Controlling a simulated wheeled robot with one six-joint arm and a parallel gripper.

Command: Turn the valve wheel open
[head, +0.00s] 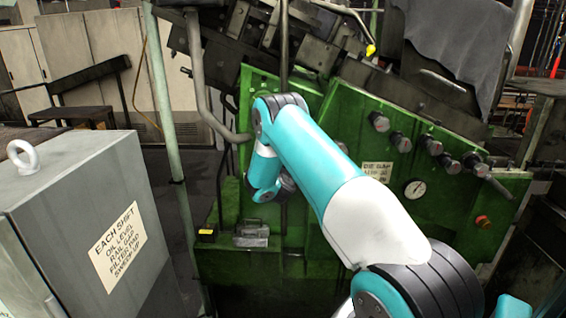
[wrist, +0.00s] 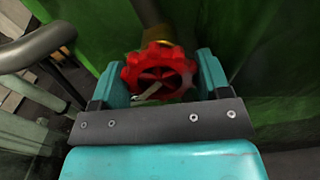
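The red valve wheel (wrist: 160,70) has a scalloped rim and shows in the wrist view, with a brass-coloured part (wrist: 156,34) behind it. My gripper (wrist: 163,70) has its two teal fingers spread on either side of the wheel, one at the left rim and one at the right. Little or no gap shows between fingers and rim, and I cannot tell whether they press on it. A small pale metal piece (wrist: 148,92) shows at the wheel's lower part. In the head view my arm hides the wheel and my fingertips.
The green machine (head: 345,140) fills the middle, with several knobs and a gauge (head: 415,188) to the right of my arm. A grey pipe (head: 198,85) bends close left of my arm; a pipe (wrist: 38,46) also shows in the wrist view. A grey cabinet (head: 60,240) stands front left.

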